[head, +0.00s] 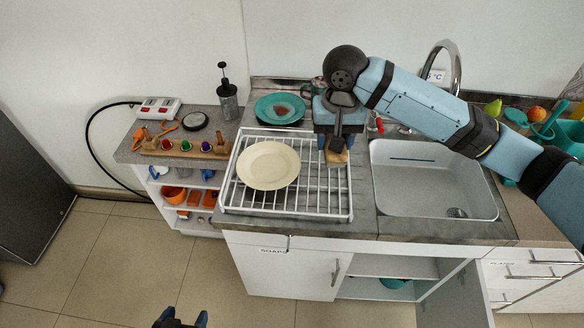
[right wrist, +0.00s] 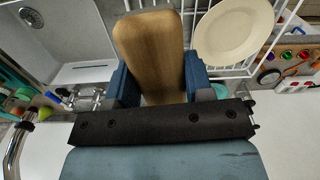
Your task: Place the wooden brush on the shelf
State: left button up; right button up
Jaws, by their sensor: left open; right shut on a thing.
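The wooden brush (head: 337,158) is mostly hidden under my right gripper (head: 336,148) in the head view, above the right part of the white wire rack. In the right wrist view the flat brown wood of the brush (right wrist: 152,50) lies between the two blue fingers, and my right gripper (right wrist: 155,85) is shut on it. My left gripper (head: 181,318) is open and empty at the bottom edge of the head view, over the floor. A low white shelf unit (head: 185,226) with open compartments stands left of the counter. An open cabinet shelf (head: 375,267) is under the sink.
A cream plate (head: 268,165) lies on the white wire rack (head: 310,212). The sink (head: 435,185) is right of it, the teal plate (head: 280,108) behind. An orange pot (head: 173,195) sits in the left unit. An open cabinet door (head: 455,300) juts forward.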

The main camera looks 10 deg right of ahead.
aim_at(311, 190)
jog(key=w+a+r+m+b, duration=0.1)
jog(key=w+a+r, duration=0.1)
jog(key=w+a, duration=0.1)
notch_tip(311, 190, down, 19)
jog(key=shift+a+f, duration=0.1)
jog(key=shift+a, duration=0.05)
dwell(0.3)
jog(key=shift+f, duration=0.1)
jog(key=o, duration=0.9)
jog(key=shift+o, duration=0.2)
